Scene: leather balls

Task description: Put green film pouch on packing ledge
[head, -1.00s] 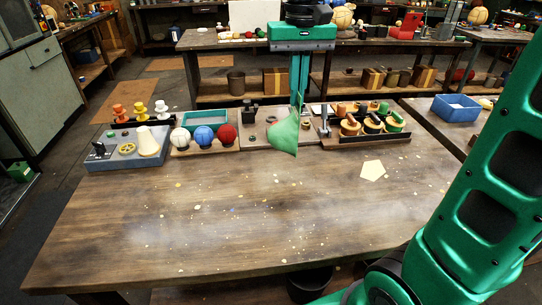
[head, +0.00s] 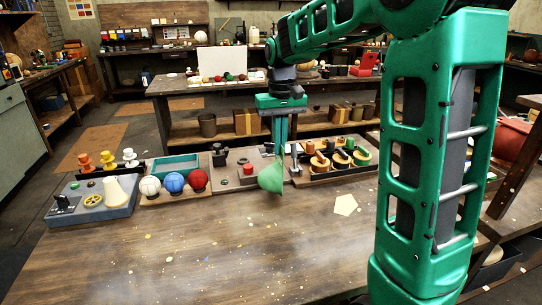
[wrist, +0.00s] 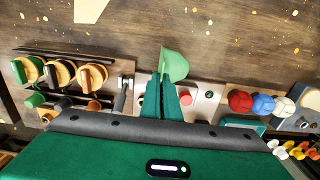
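The green film pouch (head: 271,178) hangs from my gripper (head: 278,146), pinched at its upper end between the two fingers. In the wrist view the pouch (wrist: 174,65) sticks out past the closed fingertips (wrist: 166,88). It hangs in front of the grey board with a red button, over the wooden workbench (head: 200,255). How high it is above the bench is hard to tell. I cannot tell for certain which surface is the packing ledge.
White, blue and red balls (head: 174,183) sit on a rack left of the pouch. A board of wooden-handled pieces (head: 338,157) stands to the right. A grey control box (head: 92,200) is at far left. A pale pentagon (head: 345,204) lies on the bench; its front is mostly clear.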

